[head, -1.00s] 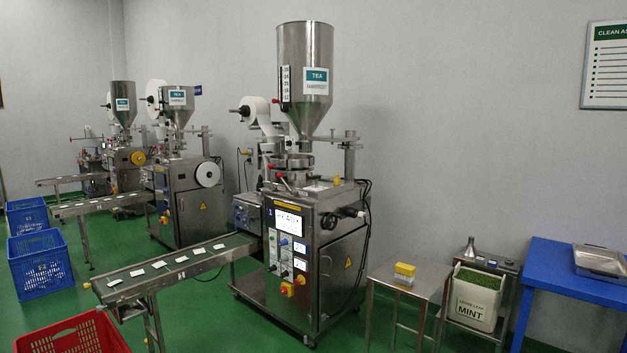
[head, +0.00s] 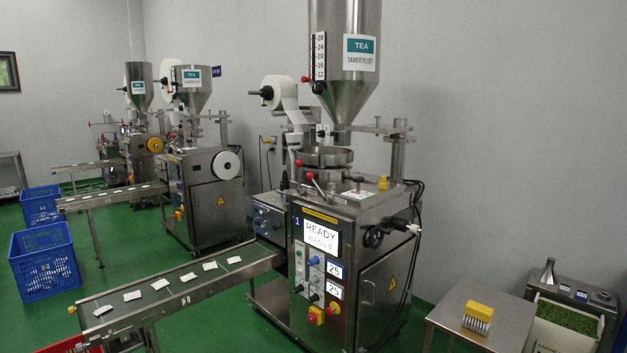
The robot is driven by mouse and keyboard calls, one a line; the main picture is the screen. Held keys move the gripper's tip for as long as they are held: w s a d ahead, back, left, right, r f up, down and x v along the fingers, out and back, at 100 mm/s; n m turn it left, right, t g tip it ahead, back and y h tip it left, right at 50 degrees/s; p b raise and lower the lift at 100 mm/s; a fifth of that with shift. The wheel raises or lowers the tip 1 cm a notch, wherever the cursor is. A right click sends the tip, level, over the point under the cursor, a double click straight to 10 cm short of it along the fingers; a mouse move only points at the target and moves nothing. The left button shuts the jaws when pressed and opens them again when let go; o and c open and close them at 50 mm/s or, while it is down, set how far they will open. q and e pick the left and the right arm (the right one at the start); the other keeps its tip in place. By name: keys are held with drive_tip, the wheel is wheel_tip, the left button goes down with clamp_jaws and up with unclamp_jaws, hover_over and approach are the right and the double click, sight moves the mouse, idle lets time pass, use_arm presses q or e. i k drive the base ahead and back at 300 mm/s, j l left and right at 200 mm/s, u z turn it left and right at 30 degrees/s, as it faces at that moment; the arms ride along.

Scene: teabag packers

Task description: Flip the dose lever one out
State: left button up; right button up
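The nearest packing machine (head: 350,270), marked 1, stands in the middle with a steel hopper (head: 350,90) labelled TEA on top. A numbered scale (head: 319,56) runs down the hopper's left side, with a small red knob (head: 306,79) at its lower end. Below the hopper, by the round dosing pan (head: 324,157), are a red ball knob (head: 309,176) and a smaller red knob (head: 299,162). I cannot tell which of these red-knobbed parts is the dose lever. The screen (head: 320,238) reads READY. Neither of my grippers is in view.
A conveyor (head: 175,290) with several teabags runs left from the machine. A steel table (head: 480,310) with a yellow-topped item (head: 478,316) and a tub of green leaves (head: 566,325) stand at right. Blue crates (head: 43,260) and two more machines are at left.

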sight(310, 175)
drive_tip(key=i+j, duration=0.1)
drive_tip(key=i, duration=0.35)
drive_tip(key=i+z, duration=0.2)
drive_tip(key=i, duration=0.35)
drive_tip(key=i+j+z, duration=0.2)
drive_tip(key=i, duration=0.4)
drive_tip(key=i+z, duration=0.15)
drive_tip(key=i, duration=0.4)
drive_tip(key=i+j+z, duration=0.2)
drive_tip(key=i, duration=0.35)
drive_tip(key=j, duration=0.1)
